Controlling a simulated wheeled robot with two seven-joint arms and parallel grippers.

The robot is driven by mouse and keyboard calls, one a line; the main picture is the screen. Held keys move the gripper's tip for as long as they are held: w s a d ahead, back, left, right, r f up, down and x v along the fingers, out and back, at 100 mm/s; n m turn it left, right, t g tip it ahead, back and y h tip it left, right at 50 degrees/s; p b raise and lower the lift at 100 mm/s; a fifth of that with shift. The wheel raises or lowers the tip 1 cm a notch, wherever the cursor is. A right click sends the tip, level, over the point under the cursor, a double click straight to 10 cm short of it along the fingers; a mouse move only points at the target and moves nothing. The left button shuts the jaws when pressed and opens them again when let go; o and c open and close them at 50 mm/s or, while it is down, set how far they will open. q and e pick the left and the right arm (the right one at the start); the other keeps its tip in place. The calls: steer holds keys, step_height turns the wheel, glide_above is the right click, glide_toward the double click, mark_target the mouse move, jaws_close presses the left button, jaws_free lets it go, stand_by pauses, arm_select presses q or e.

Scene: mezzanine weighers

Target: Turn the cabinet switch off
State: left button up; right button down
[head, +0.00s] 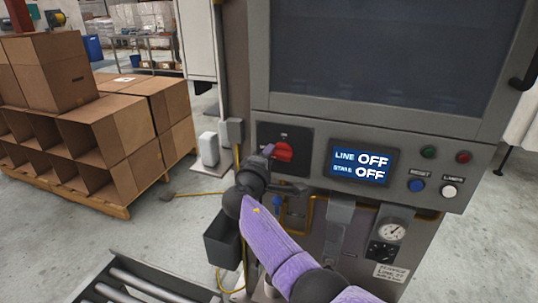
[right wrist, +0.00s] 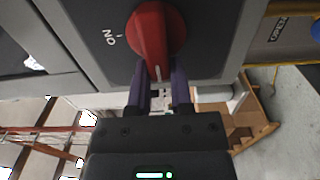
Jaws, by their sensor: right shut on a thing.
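The cabinet switch is a red rotary knob (head: 284,152) on a dark plate on the grey cabinet's front, left of the display. In the right wrist view the red knob (right wrist: 152,38) fills the top middle. Its white pointer line faces the gripper, about a quarter turn away from the "ON" mark. My right gripper (head: 268,150) is at the knob, with its purple fingers (right wrist: 159,78) shut on the knob's handle end. The display (head: 361,162) reads "LINE OFF" and a second line "OFF". My left gripper is not in view.
Green and red buttons, blue and white buttons, and a gauge (head: 391,231) sit right of the switch. A dark bin (head: 221,240) hangs below it. A roller conveyor (head: 135,285) is at bottom left. Cardboard boxes (head: 100,135) stand on a pallet at left.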

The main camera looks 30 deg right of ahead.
steer(key=shift+f, duration=0.1)
stand_by(0.3)
steer(key=c, duration=0.5)
jaws_free()
steer(key=p+v, duration=0.2)
steer(key=v, duration=0.8)
